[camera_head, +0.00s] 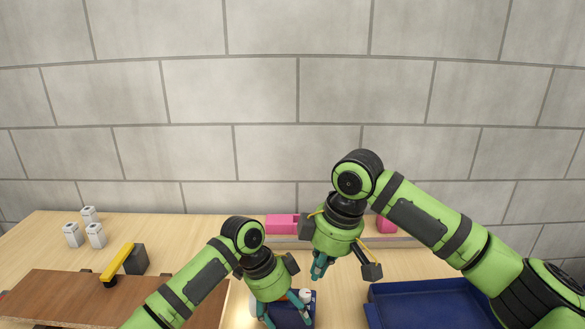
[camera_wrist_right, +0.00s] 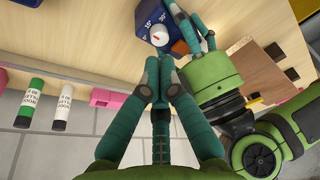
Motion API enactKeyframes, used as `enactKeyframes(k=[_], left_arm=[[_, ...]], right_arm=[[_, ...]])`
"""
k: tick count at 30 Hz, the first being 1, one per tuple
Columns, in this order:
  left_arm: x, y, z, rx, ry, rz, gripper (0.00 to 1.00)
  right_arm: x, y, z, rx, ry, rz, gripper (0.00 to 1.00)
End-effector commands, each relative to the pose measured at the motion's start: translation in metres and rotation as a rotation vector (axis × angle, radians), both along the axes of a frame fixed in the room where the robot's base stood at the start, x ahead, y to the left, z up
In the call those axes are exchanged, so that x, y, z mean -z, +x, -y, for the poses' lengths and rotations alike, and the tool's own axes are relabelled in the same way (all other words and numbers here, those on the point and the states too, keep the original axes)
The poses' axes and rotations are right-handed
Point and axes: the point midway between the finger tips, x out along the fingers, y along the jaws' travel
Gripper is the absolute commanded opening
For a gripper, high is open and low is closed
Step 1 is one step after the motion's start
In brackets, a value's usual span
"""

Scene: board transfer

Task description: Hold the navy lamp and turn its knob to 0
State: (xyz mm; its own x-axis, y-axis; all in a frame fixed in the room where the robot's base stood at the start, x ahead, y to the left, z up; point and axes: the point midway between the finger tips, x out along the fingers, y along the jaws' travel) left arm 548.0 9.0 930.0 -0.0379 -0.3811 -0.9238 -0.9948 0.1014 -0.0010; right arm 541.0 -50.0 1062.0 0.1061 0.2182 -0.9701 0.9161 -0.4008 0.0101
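The navy lamp (camera_head: 290,318) stands at the front middle of the table, partly hidden by my left gripper (camera_head: 283,312). In the right wrist view the navy lamp (camera_wrist_right: 148,14) shows a white knob (camera_wrist_right: 159,34) with a red mark and printed dial numbers around it. The knob (camera_head: 305,295) also shows small in the head view. My left gripper (camera_wrist_right: 198,32) has its teal fingers around the lamp's body. My right gripper (camera_head: 320,266) is above and behind the lamp; in its wrist view its fingertips (camera_wrist_right: 160,58) are close together, empty, just short of the knob.
A navy tray (camera_head: 430,290) lies at the right. Pink blocks (camera_head: 281,224) sit along the back edge. My two arms are close together over the middle.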

Motion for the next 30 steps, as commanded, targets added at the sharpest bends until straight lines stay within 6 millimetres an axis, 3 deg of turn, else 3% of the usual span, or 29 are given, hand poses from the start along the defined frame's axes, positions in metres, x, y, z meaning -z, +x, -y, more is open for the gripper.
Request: enactKeyframes(k=[8,21,30], left_arm=[[0.002,0.000,-0.001,-0.001,0.003,-0.002,0.45],[0.002,0.000,-0.001,-0.001,0.003,-0.002,0.45],[0.002,0.000,-0.001,-0.001,0.003,-0.001,0.45]], right_arm=[[0.006,-0.012,-0.003,0.112,0.008,-0.007,0.00],[0.057,-0.011,-0.003,0.113,0.009,-0.008,0.00],[0.070,-0.011,-0.003,0.112,0.009,-0.005,0.00]])
